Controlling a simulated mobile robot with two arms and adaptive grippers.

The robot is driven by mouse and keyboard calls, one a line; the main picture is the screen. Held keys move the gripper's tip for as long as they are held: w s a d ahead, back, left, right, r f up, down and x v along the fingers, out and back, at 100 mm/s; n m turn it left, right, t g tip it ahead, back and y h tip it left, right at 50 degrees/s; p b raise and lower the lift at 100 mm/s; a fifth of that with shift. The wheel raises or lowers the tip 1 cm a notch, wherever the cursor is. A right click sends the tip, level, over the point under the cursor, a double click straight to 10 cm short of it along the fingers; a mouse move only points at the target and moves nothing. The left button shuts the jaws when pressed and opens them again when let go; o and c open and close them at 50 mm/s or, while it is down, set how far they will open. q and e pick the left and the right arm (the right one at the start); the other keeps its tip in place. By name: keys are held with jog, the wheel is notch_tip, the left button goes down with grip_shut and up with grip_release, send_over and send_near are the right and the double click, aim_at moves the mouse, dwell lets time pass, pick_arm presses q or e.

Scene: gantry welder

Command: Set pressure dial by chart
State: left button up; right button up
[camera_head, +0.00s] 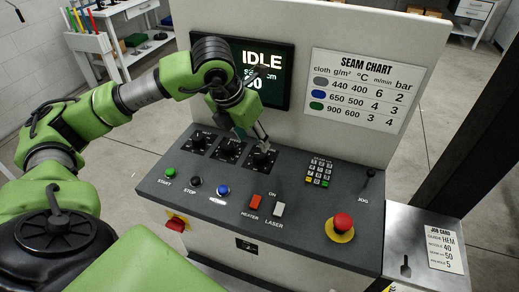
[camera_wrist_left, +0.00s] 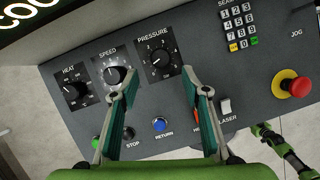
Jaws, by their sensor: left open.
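The pressure dial (camera_head: 262,157) is a black knob on a dark square plate, the rightmost of three dials on the sloping console. In the left wrist view the pressure dial (camera_wrist_left: 160,58) has a numbered scale, and its pointer is too small to read surely. My left gripper (camera_head: 254,136) is open and empty, just above the pressure dial. In the left wrist view its fingers (camera_wrist_left: 159,84) are spread, pointing toward the dials.
The heat (camera_wrist_left: 75,91) and speed (camera_wrist_left: 114,75) dials sit left of pressure. A job card (camera_head: 444,248) lies right. The screen (camera_head: 262,75) reads IDLE.

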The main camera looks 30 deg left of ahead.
aim_at(260, 154)
pick_arm(q)
jog(key=p+x, duration=0.1)
jog(key=x, duration=0.7)
jog(key=shift+w+f, duration=0.1)
jog(key=shift+c, duration=0.4)
jog(key=c, duration=1)
